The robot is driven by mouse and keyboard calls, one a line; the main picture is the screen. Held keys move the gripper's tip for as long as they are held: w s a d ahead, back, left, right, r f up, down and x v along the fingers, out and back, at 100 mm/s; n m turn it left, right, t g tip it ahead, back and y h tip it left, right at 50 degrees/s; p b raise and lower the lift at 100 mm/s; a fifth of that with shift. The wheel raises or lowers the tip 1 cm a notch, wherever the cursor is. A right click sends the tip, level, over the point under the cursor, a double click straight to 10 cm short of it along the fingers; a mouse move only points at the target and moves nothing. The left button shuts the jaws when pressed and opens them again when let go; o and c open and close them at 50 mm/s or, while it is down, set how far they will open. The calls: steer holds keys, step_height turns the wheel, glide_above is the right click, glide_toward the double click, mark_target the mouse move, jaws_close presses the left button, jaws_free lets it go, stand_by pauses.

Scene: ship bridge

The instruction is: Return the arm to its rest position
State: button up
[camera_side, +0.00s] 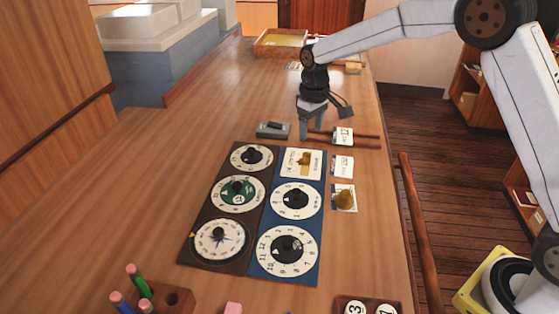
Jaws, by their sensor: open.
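My gripper (325,120) hangs from my white and dark arm, which reaches in from the right. Its jaws are open and point down over the wooden counter, just behind the dial panels. Nothing shows between the jaws. One finger is close to a small card (343,137) and a pair of thin wooden rods (366,140); I cannot tell whether it touches them. A small grey block-like device (273,130) lies just left of the gripper.
Dark and blue panels with several round dials (219,239) lie in front of the gripper. A pen holder (172,299) stands front left. A wooden tray (280,38) sits at the back. A wooden rail (418,236) runs along the right edge.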

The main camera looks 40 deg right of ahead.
steer(key=s+f, duration=0.1)
steer(key=s, duration=0.7)
steer(key=s+f+m+t, duration=0.1)
steer(key=s, duration=0.7)
steer(key=s+d+f+m+t, duration=0.1)
steer(key=s+f, duration=0.1)
steer(key=s, duration=0.6)
steer(key=shift+s, duration=0.35)
